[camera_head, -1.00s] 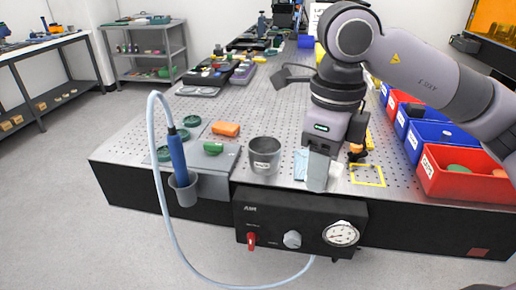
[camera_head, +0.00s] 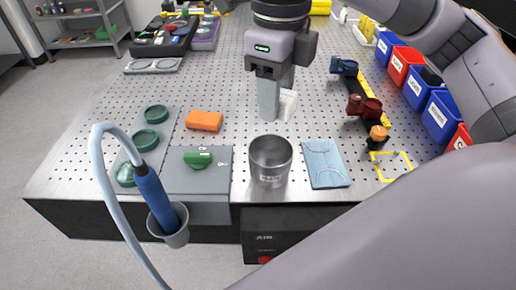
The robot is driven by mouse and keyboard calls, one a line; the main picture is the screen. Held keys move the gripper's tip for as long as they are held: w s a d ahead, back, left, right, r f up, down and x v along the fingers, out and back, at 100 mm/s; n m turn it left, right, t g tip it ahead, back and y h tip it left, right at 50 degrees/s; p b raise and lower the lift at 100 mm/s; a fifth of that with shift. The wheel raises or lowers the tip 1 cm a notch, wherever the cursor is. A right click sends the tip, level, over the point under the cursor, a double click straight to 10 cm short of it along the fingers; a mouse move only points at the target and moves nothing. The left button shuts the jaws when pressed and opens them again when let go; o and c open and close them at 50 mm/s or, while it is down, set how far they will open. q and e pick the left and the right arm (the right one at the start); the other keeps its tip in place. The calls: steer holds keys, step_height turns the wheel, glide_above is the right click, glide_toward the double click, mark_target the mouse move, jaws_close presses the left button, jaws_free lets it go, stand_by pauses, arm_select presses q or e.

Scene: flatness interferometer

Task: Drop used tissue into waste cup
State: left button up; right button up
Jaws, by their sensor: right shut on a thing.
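My right gripper (camera_head: 277,108) points down over the bench, behind the waste cup and above its rim in the picture. It is shut on a small white piece, which I take as the used tissue (camera_head: 288,104); the grey finger hides part of it. The waste cup (camera_head: 270,163) is an open grey metal cup with a label, upright near the bench's front edge. The tissue is apart from the cup. My left gripper is out of view.
A light blue folded cloth (camera_head: 325,164) lies right of the cup. Left are an orange block (camera_head: 205,121), a green knob (camera_head: 198,159) and a blue hand tool (camera_head: 154,197) in a holder with a hose. Dark red and blue mounts (camera_head: 365,108) and bins (camera_head: 440,116) stand right.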

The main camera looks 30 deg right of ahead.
step_height(320, 180, down, 6)
steer(key=b, duration=0.3)
steer(key=shift+s+b, duration=0.1)
steer(key=shift+b, duration=0.3)
steer(key=o, duration=1.1)
steer(key=shift+r, duration=0.1)
step_height(320, 180, up, 6)
steer(key=shift+f, duration=0.1)
steer(key=shift+r+p, duration=0.3)
steer(key=shift+r, duration=0.35)
